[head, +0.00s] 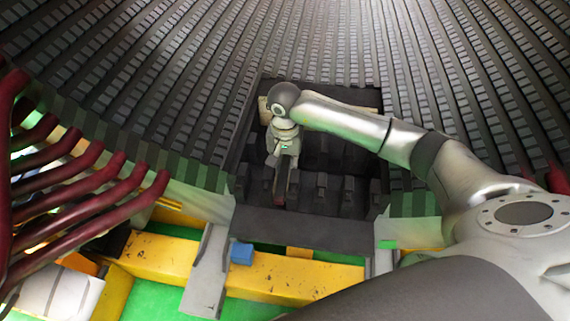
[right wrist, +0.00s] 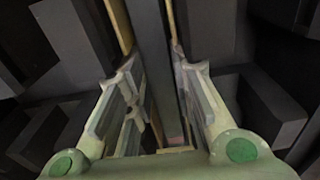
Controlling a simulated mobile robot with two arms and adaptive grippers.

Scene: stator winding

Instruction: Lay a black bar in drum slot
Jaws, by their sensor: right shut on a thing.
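The large drum (head: 180,80) fills the upper head view, its dark inner wall lined with ribbed rows and slots. My right gripper (head: 284,165) points down inside a recessed dark section (head: 335,160) of the drum. It is shut on a black bar (head: 293,188), of which only a short part shows below the fingers. In the right wrist view the black bar (right wrist: 160,60) runs lengthwise between the two fingers. Dark blocks lie on both sides of it. I cannot tell whether the bar touches a slot. My left gripper is not in view.
Dark red curved bars (head: 90,185) stand at the left. A yellow beam (head: 260,275) with a blue block (head: 241,253) and grey brackets (head: 212,265) runs below the drum's edge. A beige block (head: 264,108) lies at the back of the recess. The floor is green.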

